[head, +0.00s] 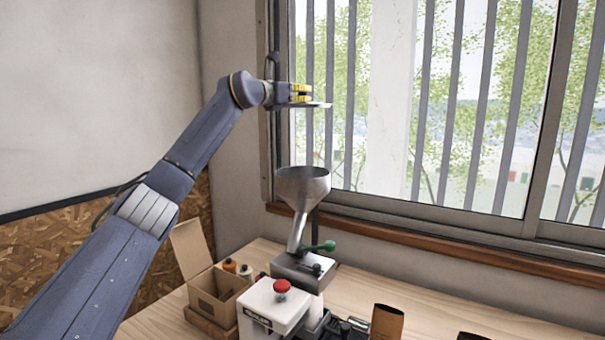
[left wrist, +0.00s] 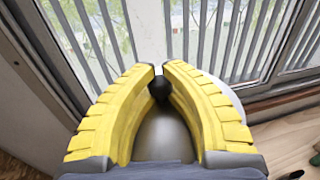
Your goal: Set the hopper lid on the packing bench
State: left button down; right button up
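My left gripper (head: 300,93) has yellow fingers and is raised in front of the window. It is shut on the black knob of the hopper lid (head: 318,105), a thin grey metal disc held roughly level. In the left wrist view, the fingers (left wrist: 160,77) close around the knob, and the lid (left wrist: 162,137) shows grey between them. The metal hopper (head: 303,185) stands open-topped below, with clear space between it and the lid. The wooden packing bench (head: 455,313) runs along the wall under the window. My right gripper is not in view.
An open cardboard box (head: 213,292) stands on the bench's left, near small bottles (head: 230,266). A brown bag (head: 386,322) is at the front. Bare wood lies to the right.

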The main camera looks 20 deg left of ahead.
pick_arm(q)
jog(key=shift+f, duration=0.3)
jog(key=shift+w, duration=0.1)
notch_tip(320, 180, down, 20)
jog(key=shift+r, duration=0.2)
dwell(0.6)
jog(key=c, duration=1.5)
grip_release()
jog(key=shift+a+f, duration=0.1)
jog(key=shift+c, duration=0.2)
jog(key=v, duration=1.6)
jog(key=shift+s+f, duration=0.25)
jog(key=o, duration=0.4)
jog(key=shift+s+a+r, duration=0.1)
jog(key=shift+s+a, duration=0.05)
jog(key=shift+s, duration=0.35)
